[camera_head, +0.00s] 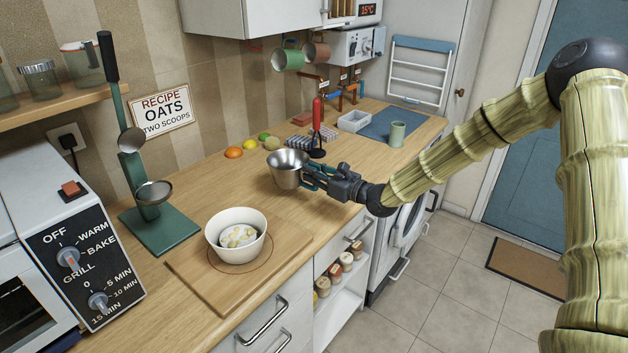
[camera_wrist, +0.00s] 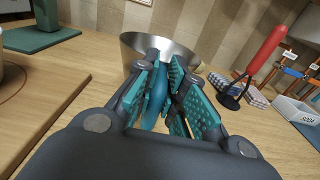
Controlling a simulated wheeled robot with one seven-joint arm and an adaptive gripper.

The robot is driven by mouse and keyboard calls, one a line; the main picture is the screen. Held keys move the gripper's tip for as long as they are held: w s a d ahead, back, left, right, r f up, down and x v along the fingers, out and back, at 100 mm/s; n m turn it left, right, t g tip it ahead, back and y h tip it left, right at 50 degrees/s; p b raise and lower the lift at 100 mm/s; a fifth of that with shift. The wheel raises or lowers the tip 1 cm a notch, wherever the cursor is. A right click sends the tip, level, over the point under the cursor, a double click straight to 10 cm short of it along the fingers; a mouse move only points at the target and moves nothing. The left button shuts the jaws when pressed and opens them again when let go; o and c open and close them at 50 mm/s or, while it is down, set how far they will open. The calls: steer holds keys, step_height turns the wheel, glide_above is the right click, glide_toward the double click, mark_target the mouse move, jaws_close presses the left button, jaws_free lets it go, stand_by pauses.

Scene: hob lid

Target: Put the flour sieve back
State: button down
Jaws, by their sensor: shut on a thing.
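The flour sieve (camera_head: 287,172) appears to be the round steel cup with a blue handle, over the middle of the wooden counter. It also shows in the wrist view (camera_wrist: 190,52), upright, straight ahead of the fingers. My gripper (camera_head: 311,177) is at its right side. In the wrist view my gripper (camera_wrist: 168,88) is shut on the blue handle (camera_wrist: 156,95), which sits between the teal finger pads. The cup's underside is hidden, so I cannot tell whether it touches the counter. A white bowl (camera_head: 221,227) with pale lumps inside stands on a wooden board (camera_head: 195,270).
A green stand (camera_head: 140,232) with a tall lever and round metal pans is at left, near the oven (camera_head: 80,255). Fruit (camera_head: 233,152) lies by the wall. A red-handled tool (camera_head: 317,120) stands behind my gripper. A green cup (camera_head: 397,134) is at back right.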

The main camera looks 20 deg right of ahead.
steer(key=shift+w, duration=0.35)
steer(key=shift+d+f+p, duration=0.1)
steer(key=shift+f+p, duration=0.6)
steer(key=shift+f, duration=1.05)
steer(key=shift+f, duration=0.2)
steer(key=c, duration=1.5)
jaws_free()
steer(key=shift+r, duration=0.1)
steer(key=shift+r, duration=0.1)
steer(key=b+v, duration=0.2)
steer(key=v, duration=0.9)
steer(key=shift+s+d, duration=0.25)
steer(key=shift+s, duration=0.15)
